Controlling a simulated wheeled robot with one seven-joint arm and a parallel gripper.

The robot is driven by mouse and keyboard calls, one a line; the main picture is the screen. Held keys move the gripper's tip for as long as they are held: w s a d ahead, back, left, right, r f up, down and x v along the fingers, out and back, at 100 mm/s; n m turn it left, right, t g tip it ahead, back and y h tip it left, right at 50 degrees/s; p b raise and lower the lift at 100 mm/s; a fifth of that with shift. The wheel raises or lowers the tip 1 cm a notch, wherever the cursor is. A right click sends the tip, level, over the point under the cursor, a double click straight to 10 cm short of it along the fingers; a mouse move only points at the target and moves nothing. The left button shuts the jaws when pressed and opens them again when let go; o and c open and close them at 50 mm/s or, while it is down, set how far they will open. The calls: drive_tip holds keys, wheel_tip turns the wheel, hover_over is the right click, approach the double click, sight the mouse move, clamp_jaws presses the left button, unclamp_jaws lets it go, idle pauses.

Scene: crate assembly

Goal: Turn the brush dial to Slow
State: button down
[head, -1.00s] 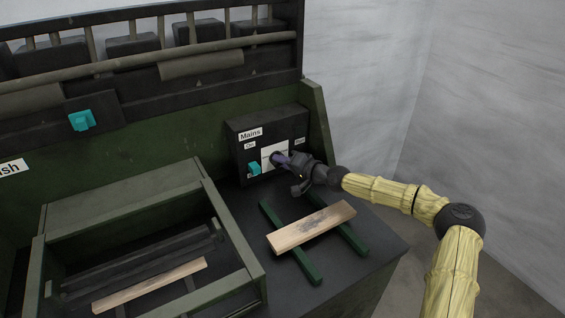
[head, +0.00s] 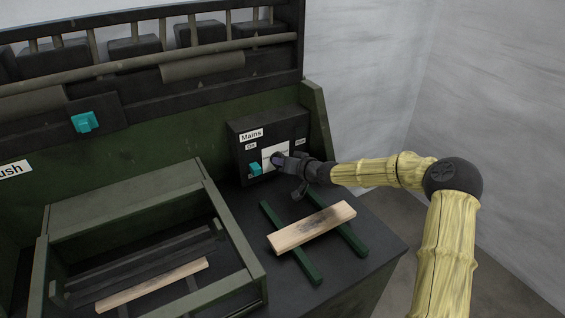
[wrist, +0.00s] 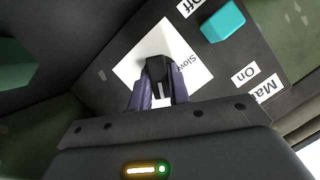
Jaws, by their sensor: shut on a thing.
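The brush dial (wrist: 157,68) is a dark knob on a white plate (wrist: 132,76) on the front of the black control box (head: 240,160). The word "Slow" is printed on the plate, just right of the knob in the wrist view. My gripper (wrist: 157,92) is shut on the dial, with a purple finger on each side of it. In the head view my gripper (head: 284,162) reaches the plate from the right and hides much of the dial. A pale mark shows on the knob between the fingers; I cannot tell exactly which setting it points to.
A teal Mains switch (head: 255,169) sits beside the plate, close to my gripper; it also shows in the wrist view (wrist: 222,20). A wooden slat (head: 312,227) lies across green rails below my arm. A green crate frame (head: 232,232) stands left. Another teal switch (head: 85,122) is farther left.

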drive_tip(key=shift+s+a+f+n+h+b, duration=0.15)
drive_tip(key=shift+n+h+b, duration=0.45)
drive_tip(key=shift+n+b, duration=0.35)
drive_tip(key=n+t+h+b, duration=0.1)
drive_tip(key=n+b, duration=0.1)
drive_tip(key=b, duration=0.2)
drive_tip(key=shift+a+f+n, duration=0.1)
drive_tip(key=shift+n, duration=0.15)
drive_tip(key=n+t+h+b, duration=0.1)
drive_tip(key=n+b, duration=0.1)
drive_tip(key=b, duration=0.3)
drive_tip(key=shift+a+f+h+b, duration=0.1)
drive_tip(key=shift+f+h+b, duration=0.05)
drive_tip(key=shift+h+b, duration=0.2)
drive_tip(key=n+t+h+b, duration=0.1)
drive_tip(key=n+b, duration=0.2)
drive_tip(key=b, duration=0.2)
drive_tip(key=shift+s+f+t+b, duration=0.1)
drive_tip(key=shift+t+b, duration=0.3)
drive_tip(key=n+t+h+b, duration=0.1)
drive_tip(key=n+b, duration=0.1)
drive_tip(key=b, duration=0.2)
drive_tip(key=shift+r+n+t+b, duration=0.25)
drive_tip(key=shift+n+t+b, duration=0.05)
drive_tip(key=shift+n+b, duration=0.2)
